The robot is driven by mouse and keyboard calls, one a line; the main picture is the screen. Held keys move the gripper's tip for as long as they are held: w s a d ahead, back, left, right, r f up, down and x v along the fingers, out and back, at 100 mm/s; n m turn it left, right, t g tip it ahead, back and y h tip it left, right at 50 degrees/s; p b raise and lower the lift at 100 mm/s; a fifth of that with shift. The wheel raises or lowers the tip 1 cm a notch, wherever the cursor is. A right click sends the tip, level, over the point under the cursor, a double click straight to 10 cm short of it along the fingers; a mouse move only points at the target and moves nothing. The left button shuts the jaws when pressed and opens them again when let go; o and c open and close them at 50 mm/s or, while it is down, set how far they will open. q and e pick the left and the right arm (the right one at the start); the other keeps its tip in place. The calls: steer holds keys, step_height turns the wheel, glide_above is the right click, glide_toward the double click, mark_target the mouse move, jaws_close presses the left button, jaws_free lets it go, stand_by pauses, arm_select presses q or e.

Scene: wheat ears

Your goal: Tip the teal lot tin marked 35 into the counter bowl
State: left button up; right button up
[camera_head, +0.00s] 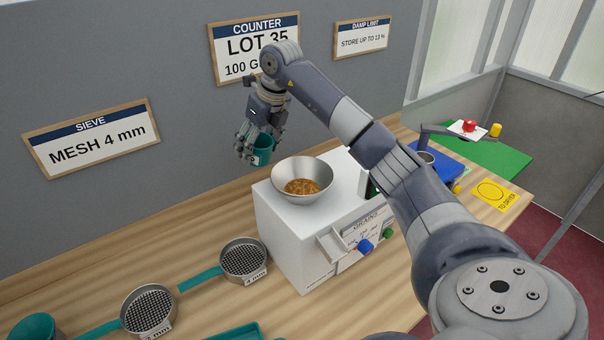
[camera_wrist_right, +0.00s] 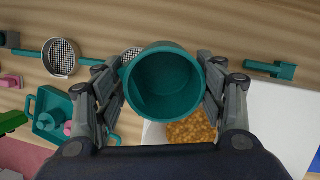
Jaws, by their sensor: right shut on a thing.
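My right gripper (camera_head: 257,148) is shut on a teal tin (camera_head: 263,156), its fingers on both sides of the tin's wall. The tin is held in the air just left of and behind the counter bowl (camera_head: 318,170). In the right wrist view I look into the open mouth of the tin (camera_wrist_right: 165,85); its inside looks bare teal, with no grain visible. Its number is not readable. The metal bowl sits on top of the white counter machine (camera_head: 282,228) and has golden-brown grain (camera_head: 302,187) in it. My left gripper is not in view.
Two sieves with teal handles (camera_head: 243,258) (camera_head: 148,309) and another teal tin (camera_head: 34,328) are at the front left. A blue device (camera_head: 448,163), green mat (camera_head: 500,156) and yellow dryer mat (camera_head: 492,193) lie right. The LOT 35 sign (camera_head: 256,46) hangs behind.

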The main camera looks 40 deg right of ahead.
steer(key=shift+w+a+f+g+h, duration=0.15)
steer(key=shift+w+f+g, duration=0.2)
steer(key=shift+f, duration=0.3)
steer(key=shift+w+a+f+g+h, duration=0.1)
steer(key=shift+w+f+g+h, duration=0.2)
steer(key=shift+f, duration=0.4)
steer(key=shift+w+a+f+g+h, duration=0.15)
steer(key=shift+w+f+g, duration=0.15)
steer(key=shift+f+g, duration=0.25)
